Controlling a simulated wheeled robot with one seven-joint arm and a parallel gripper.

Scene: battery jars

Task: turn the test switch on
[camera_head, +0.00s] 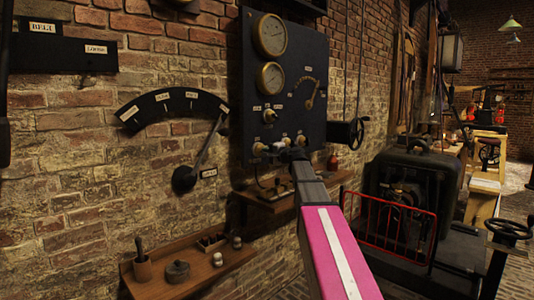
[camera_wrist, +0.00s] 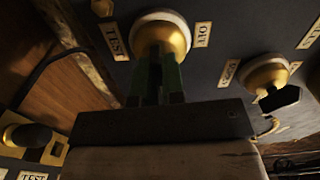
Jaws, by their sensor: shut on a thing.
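In the head view my gripper (camera_head: 297,154) is at the panel's lower edge.
A second brass switch (camera_wrist: 264,72) with a dark lever is close on the right. A wooden shelf (camera_head: 275,203) is below, and a red-railed machine (camera_head: 405,215) stands right of my arm.

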